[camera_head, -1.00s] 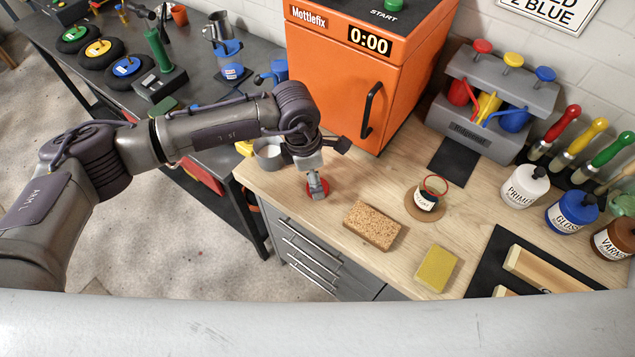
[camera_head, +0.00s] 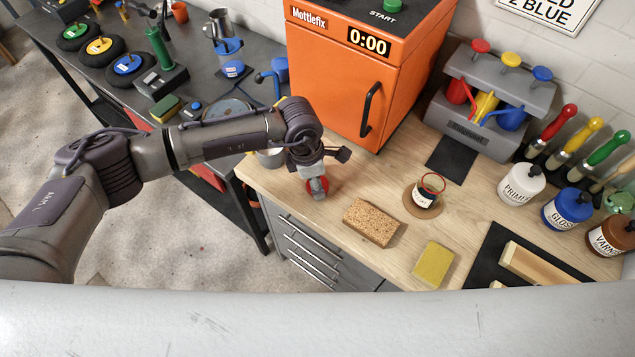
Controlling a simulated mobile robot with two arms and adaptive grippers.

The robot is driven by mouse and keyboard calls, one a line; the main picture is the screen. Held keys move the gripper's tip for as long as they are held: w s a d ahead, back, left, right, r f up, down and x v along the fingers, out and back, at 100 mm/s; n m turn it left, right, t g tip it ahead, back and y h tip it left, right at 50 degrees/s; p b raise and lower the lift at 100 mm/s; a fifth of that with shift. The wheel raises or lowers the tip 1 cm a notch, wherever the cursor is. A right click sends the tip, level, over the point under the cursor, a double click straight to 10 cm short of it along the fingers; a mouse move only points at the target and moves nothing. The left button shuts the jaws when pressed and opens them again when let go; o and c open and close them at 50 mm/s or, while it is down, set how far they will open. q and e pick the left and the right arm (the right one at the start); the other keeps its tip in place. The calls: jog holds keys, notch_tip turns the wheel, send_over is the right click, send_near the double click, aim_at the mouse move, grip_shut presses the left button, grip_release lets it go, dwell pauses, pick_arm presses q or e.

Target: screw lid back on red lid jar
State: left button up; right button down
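The jar (camera_head: 425,199) stands upright on a round brown coaster (camera_head: 409,206) in the middle of the wooden counter. It has a pale label, dark lower part and a thin red ring at its top; no lid covers it. A red round lid (camera_head: 325,190) lies at the counter's front left, partly hidden by my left gripper. My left gripper (camera_head: 317,191) points down right over this lid, its fingers at or against it. The fingers are small and seen nearly edge-on, so I cannot tell whether they grip it. My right gripper is out of view.
A cork-coloured block (camera_head: 371,222) and a yellow sponge (camera_head: 434,264) lie near the counter's front. The orange Mottlefix cabinet (camera_head: 340,75) stands behind my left gripper. Paint bottles (camera_head: 522,184) stand at right. Between lid and jar the counter is clear.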

pick_arm(q)
jog(key=shift+r, duration=0.1)
jog(key=shift+r+b, duration=0.4)
jog(key=shift+r, duration=0.1)
notch_tip(320, 180, up, 3)
jog(key=shift+f+b, duration=0.1)
jog(key=shift+b, duration=0.7)
jog(key=s+d+r+b, duration=0.2)
jog(key=d+r+b, duration=0.2)
jog(key=d+r, duration=0.3)
jog(key=d, duration=0.4)
jog(key=shift+s+d, duration=0.25)
jog(key=shift+s, duration=0.1)
